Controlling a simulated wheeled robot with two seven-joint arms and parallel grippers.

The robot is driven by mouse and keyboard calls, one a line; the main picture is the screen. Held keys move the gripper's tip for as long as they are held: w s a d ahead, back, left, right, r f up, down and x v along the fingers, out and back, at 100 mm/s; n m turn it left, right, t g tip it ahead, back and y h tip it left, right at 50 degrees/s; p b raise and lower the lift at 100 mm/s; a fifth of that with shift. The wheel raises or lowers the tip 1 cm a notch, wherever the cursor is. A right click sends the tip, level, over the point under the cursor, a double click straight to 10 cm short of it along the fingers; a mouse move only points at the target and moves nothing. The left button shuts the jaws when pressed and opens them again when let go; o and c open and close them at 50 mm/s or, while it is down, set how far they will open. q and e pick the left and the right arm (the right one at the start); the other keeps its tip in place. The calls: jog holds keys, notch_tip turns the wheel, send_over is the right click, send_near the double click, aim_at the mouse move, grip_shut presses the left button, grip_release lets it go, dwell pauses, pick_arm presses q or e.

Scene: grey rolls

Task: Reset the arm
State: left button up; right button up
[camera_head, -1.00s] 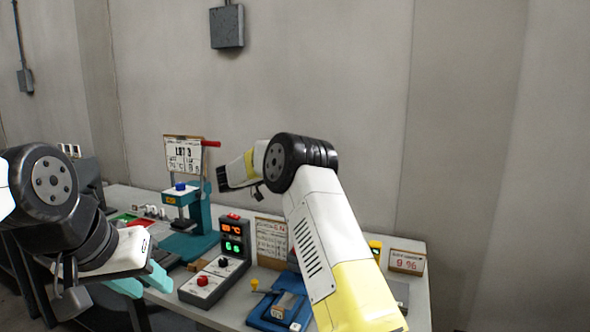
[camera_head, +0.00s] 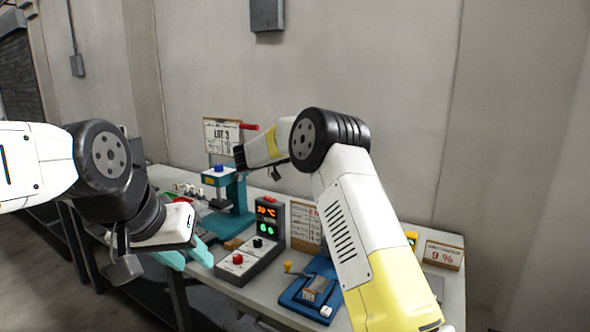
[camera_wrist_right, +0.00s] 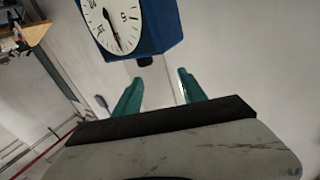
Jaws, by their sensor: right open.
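My left gripper (camera_head: 187,258) has two teal fingers standing apart, with nothing between them. It hangs in front of the table's left front edge in the head view. My right arm rises from the lower right, bends at a black elbow joint and reaches left above the table; its fingers cannot be made out in the head view. In the right wrist view the teal fingers of my right gripper (camera_wrist_right: 158,93) are apart and empty. A blue box with a white dial (camera_wrist_right: 125,25) shows beyond them.
The table (camera_head: 228,289) carries a teal press (camera_head: 238,195), a control box with a lit display (camera_head: 267,228), a blue fixture (camera_head: 302,300), and signs, one reading 9 % (camera_head: 443,256). A grey wall box (camera_head: 267,14) hangs behind. Floor at the left is clear.

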notch_tip(320, 180, up, 15)
jog(key=w+a+n+t+y, duration=0.1)
jog(key=w+n+t+y, duration=0.1)
jog(key=n+t+y, duration=0.6)
jog(key=s+a+r+n+t+y, duration=0.1)
jog(key=s+a+n+t+y, duration=0.3)
jog(key=s+y, duration=0.5)
jog(key=s+d+f+n+g, duration=0.1)
jog(key=s+f+g, duration=0.3)
jog(key=s+f, duration=0.4)
jog(key=s+d+f+g+y, duration=0.1)
jog(key=s+f+g, duration=0.3)
jog(key=s, duration=1.2)
jog(key=s+d+f+n+g+y, duration=0.1)
jog(key=s+f+g, duration=0.4)
jog(key=s+f, duration=0.6)
jog(key=shift+s+d+f+n, duration=0.3)
jog(key=shift+s+d, duration=0.3)
jog(key=shift+s, duration=0.15)
